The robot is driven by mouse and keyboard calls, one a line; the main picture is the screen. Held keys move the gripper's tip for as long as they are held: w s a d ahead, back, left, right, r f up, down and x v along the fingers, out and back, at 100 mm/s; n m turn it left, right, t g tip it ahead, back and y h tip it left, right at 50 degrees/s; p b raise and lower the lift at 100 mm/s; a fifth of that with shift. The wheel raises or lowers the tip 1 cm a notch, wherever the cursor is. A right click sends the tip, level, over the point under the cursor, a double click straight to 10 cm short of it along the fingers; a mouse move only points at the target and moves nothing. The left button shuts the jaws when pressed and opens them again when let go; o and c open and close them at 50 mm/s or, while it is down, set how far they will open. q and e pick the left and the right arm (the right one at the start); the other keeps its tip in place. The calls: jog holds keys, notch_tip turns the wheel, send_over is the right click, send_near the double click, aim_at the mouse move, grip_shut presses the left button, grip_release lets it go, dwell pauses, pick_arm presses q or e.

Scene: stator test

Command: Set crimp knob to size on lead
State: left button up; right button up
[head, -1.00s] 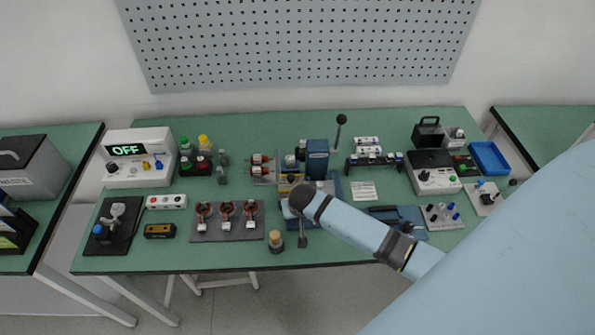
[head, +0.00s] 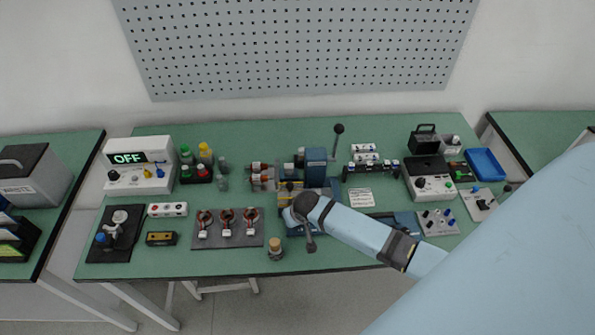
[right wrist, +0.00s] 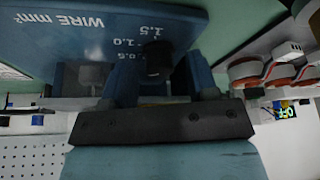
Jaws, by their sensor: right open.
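In the right wrist view a blue plate (right wrist: 85,35) bears the printed words "WIRE mm²" and the sizes 1.5, 1.0 and a partly hidden 0.5. The dark crimp knob (right wrist: 156,58) stands by these numbers. My right gripper (right wrist: 165,82) is open, with a finger to either side of the knob; whether they touch it I cannot tell. In the head view my right arm reaches over the blue crimp tool base (head: 299,230) and hides the knob and most of the plate. No lead can be made out at the tool. My left gripper is not in view.
A dark mat with several stators (head: 227,240) lies left of the arm, and a small cork-topped jar (head: 275,249) stands near the front edge. A blue press (head: 316,166) with a raised lever stands behind. A printed card (head: 359,197) lies to the right.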

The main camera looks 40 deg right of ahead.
jog(key=b+v, duration=0.1)
jog(key=v, duration=1.2)
jog(key=shift+s+r, duration=0.2)
jog(key=shift+r, duration=0.2)
